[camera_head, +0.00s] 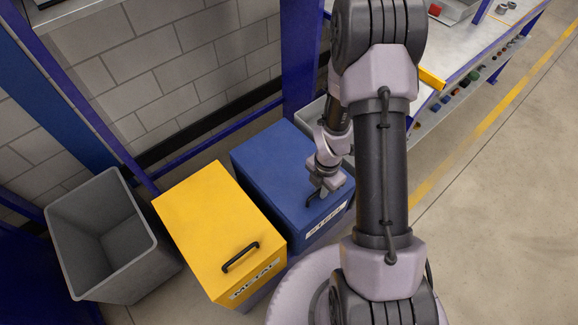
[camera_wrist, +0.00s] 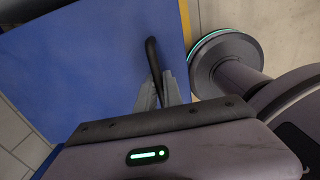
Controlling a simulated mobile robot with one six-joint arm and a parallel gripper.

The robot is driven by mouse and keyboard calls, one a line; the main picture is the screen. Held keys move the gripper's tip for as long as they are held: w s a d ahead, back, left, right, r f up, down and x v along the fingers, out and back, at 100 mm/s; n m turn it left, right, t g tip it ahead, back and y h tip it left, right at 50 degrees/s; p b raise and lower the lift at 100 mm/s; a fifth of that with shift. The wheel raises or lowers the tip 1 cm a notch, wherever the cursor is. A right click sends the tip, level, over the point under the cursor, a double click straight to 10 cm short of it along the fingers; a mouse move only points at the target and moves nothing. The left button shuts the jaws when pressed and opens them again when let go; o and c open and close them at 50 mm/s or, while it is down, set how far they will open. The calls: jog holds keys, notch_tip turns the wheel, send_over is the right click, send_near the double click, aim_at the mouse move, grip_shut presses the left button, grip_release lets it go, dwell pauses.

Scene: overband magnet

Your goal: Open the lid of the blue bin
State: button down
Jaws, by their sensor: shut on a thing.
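The blue bin (camera_head: 270,170) stands right of the yellow bin, and its lid looks closed. A label on its front face is partly readable. The blue lid (camera_wrist: 85,65) fills much of the wrist view. A black bar handle (camera_wrist: 151,52) rises from the lid near its edge. My gripper (camera_head: 322,194) reaches down to the front part of the blue lid. In the wrist view my gripper (camera_wrist: 162,92) has its two fingers closed around the handle, with part of the bar showing beyond the fingertips. The rest of the handle is hidden by the fingers.
A yellow bin (camera_head: 205,215) with a black handle and a METAL label stands close on the left. An open grey bin (camera_head: 150,262) stands further left. Blue posts and a block wall are behind. A workbench (camera_head: 462,45) is at upper right, with open floor beyond it.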

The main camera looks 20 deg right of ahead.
jog(key=shift+w+a+r+p, duration=0.1)
jog(key=shift+w+r+p, duration=0.1)
jog(key=shift+r+p, duration=0.65)
jog(key=shift+w+a+r+p, duration=0.1)
jog(key=shift+w+r+p, duration=0.15)
jog(key=shift+r+p, duration=0.55)
jog(key=shift+w+r+p, duration=0.2)
jog(key=shift+r+p, duration=0.25)
jog(key=shift+r, duration=0.8)
notch_tip(320, 180, up, 6)
jog(key=w+a+p, duration=0.1)
jog(key=w+p, duration=0.1)
jog(key=p, duration=0.3)
jog(key=shift+w, duration=0.3)
jog(key=w+a+r+p, duration=0.1)
jog(key=w+r+p, duration=0.2)
jog(key=r+p, duration=0.1)
jog(key=shift+w+a+r, duration=0.15)
jog(key=shift+w+r, duration=0.2)
jog(key=shift+r, duration=0.3)
